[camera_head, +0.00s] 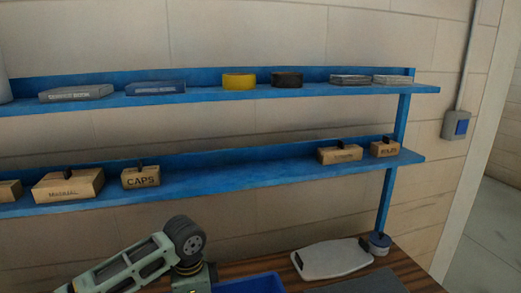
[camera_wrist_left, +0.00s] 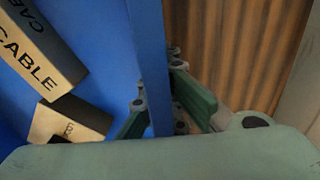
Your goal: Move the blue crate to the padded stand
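The blue crate (camera_head: 250,284) shows only by its far rim at the bottom edge of the head view, on the wooden bench. In the left wrist view, its wall (camera_wrist_left: 148,50) runs between the fingers of my left gripper (camera_wrist_left: 158,100). One finger is inside the crate and one outside; both appear pressed against the wall. Inside lie a box marked CABLE (camera_wrist_left: 38,55) and another cardboard box (camera_wrist_left: 70,122). In the head view my left arm reaches in from the lower left and its fingers are hidden. I see no thing clearly recognisable as the padded stand. My right gripper is out of view.
The wooden bench (camera_head: 412,272) holds a pale flat object (camera_head: 331,259), a dark grey mat (camera_head: 358,286) and a small round blue-grey item (camera_head: 379,244). Two blue shelves (camera_head: 230,180) with boxes, books and tape rolls hang above. Floor (camera_head: 492,225) shows at the far right.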

